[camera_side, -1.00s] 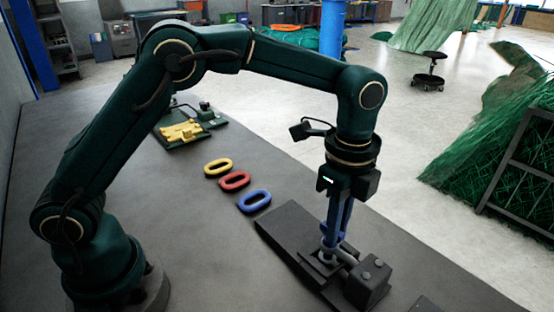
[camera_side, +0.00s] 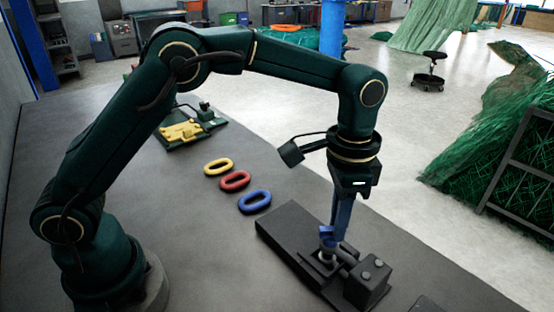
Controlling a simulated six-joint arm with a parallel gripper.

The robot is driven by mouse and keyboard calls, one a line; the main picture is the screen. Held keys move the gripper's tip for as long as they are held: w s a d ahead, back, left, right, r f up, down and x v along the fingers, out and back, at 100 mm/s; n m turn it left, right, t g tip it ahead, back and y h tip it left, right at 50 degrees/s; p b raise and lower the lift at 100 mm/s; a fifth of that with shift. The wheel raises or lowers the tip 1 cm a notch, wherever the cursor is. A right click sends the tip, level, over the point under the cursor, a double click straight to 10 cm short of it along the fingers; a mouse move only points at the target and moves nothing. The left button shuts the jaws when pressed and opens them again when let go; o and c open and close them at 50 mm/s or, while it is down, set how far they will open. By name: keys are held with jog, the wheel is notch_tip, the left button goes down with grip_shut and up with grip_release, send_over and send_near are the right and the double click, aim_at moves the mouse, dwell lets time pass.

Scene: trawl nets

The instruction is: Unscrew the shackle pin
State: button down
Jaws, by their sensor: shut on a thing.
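My gripper (camera_side: 328,238) points straight down with its blue fingers over the fixture at the table's right edge. It is shut on the blue head of the shackle pin (camera_side: 327,244), which is small and partly hidden by the fingers. The grey shackle (camera_side: 342,254) sits below, beside a dark clamp block (camera_side: 368,282) on a flat dark base plate (camera_side: 285,228). How far the pin sits in the shackle cannot be told.
Yellow (camera_side: 218,167), red (camera_side: 235,181) and blue (camera_side: 254,201) links lie in a row on the dark table (camera_side: 185,235). A green board with yellow parts (camera_side: 180,131) lies farther back. The table's front middle is clear.

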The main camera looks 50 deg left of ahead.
jog(key=n, duration=0.5)
jog(key=shift+a+n, duration=0.15)
jog(key=shift+n, duration=0.15)
jog(key=n, duration=0.5)
jog(key=shift+a+f, duration=0.1)
jog(key=shift+a, duration=0.1)
jog(key=n, duration=0.5)
jog(key=shift+a+n, duration=0.15)
jog(key=shift+n, duration=0.25)
jog(key=n, duration=0.6)
jog(key=shift+s, duration=0.25)
jog(key=n, duration=0.4)
jog(key=shift+s, duration=0.1)
jog(key=n, duration=0.3)
jog(key=shift+s+n, duration=0.15)
jog(key=shift+n, duration=0.15)
jog(key=n, duration=0.6)
jog(key=shift+s, duration=0.15)
jog(key=shift+n, duration=0.3)
